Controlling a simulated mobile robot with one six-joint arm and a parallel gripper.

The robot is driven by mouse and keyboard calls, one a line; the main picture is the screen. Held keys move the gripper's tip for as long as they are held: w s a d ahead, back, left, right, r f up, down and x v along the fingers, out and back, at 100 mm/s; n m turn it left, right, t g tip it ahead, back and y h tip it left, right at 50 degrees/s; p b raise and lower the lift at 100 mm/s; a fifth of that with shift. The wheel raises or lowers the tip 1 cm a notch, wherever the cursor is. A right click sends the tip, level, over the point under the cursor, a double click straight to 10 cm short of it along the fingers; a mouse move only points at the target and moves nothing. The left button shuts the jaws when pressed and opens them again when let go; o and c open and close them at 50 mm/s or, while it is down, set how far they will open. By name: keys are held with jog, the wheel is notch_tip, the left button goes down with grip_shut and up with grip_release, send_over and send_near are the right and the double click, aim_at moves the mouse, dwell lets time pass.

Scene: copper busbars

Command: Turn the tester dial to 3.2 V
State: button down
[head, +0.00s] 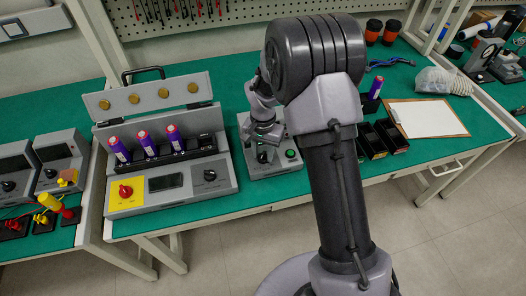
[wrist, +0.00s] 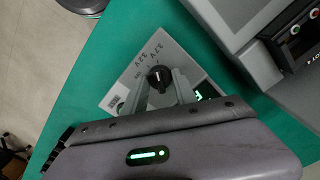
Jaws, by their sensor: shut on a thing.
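The tester (head: 285,168) is a small grey box on the green bench, to the right of the large grey charger-like unit. Its black round dial (wrist: 158,77) shows in the wrist view between my two fingertips. Voltage labels (wrist: 150,55) are printed on the plate just beyond the dial, tilted in the picture and too small to read surely. My gripper (wrist: 160,84) is shut on the dial, one finger on each side. The dial's pointer setting cannot be read clearly. Part of a green-lit display (wrist: 199,95) shows beside the right finger. In the head view my wrist hides part of the tester.
The large grey unit (head: 215,190) stands close on the left, with several purple cells (head: 146,144) upright, an open lid and a red knob on yellow. Black bins (head: 368,141) and a clipboard (head: 428,118) lie to the right. Bare green bench lies around the tester.

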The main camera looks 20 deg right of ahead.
aim_at(263, 154)
jog(key=n+p, duration=0.1)
jog(key=n, duration=0.2)
jog(key=shift+r+n+p, duration=0.15)
jog(key=shift+n+p, duration=0.85)
jog(key=shift+n, duration=0.8)
jog(key=c, duration=1)
grip_release()
notch_tip(263, 154, up, 17)
jog(key=p, duration=0.6)
